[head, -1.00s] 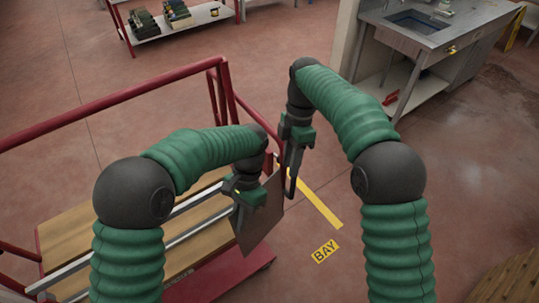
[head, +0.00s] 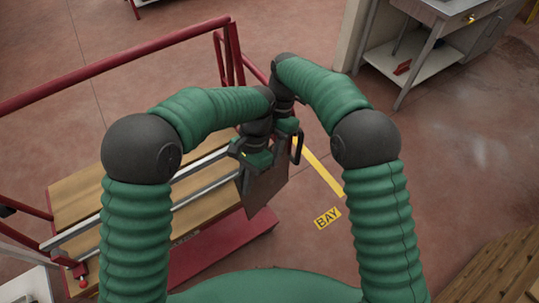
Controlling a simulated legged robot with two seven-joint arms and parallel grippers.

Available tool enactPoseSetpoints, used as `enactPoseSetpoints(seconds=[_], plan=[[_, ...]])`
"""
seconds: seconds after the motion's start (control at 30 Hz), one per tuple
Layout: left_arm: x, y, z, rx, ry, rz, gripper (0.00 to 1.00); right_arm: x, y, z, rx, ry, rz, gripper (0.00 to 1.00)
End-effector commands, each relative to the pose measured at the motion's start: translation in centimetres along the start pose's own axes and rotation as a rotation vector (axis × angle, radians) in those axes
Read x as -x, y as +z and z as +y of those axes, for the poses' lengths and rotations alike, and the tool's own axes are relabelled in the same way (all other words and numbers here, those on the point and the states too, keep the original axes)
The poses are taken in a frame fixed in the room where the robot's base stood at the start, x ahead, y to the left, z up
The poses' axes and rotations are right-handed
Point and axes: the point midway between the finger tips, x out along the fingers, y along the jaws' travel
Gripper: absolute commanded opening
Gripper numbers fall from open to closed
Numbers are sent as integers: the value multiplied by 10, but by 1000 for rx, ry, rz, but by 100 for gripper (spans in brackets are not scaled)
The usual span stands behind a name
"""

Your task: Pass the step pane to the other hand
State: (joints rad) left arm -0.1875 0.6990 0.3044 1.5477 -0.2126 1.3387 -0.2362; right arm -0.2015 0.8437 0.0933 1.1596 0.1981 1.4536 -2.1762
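The step pane (head: 268,188) is a thin, dark brown plate. It hangs tilted below my two hands, in front of the red cart. My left gripper (head: 245,168) is at the pane's upper left edge and appears shut on it. My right gripper (head: 294,148) is at the pane's upper right, very close to the left one. A dark finger of it shows beside the pane's upper right edge. Whether it touches or grips the pane cannot be told, as the hands overlap and hide the pane's top.
A red-railed cart (head: 120,75) with a wooden deck (head: 90,193) stands at left, under my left arm. A metal sink bench (head: 440,12) is at upper right. A yellow floor line (head: 322,168) and BAY sign (head: 327,218) lie right of the pane. Wooden slats (head: 505,270) show at lower right.

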Motion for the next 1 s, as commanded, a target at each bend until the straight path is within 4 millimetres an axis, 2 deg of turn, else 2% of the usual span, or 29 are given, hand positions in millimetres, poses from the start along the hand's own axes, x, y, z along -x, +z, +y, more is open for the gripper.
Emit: enactPoseSetpoints(seconds=[0.13,0.37,0.4,0.63,1.0], plan=[[1,0,0,0,0,2,0,-12,0,0,-1,0,0,30],[1,0,0,0,0,1,0,-14,0,0,-2,1,-1,30],[1,0,0,0,0,2,0,-14,0,0,-2,1,-1,29],[1,0,0,0,0,1,0,-14,0,0,-2,1,-1,0],[1,0,0,-3,-1,1,0,-14,0,0,0,0,-1,0]])
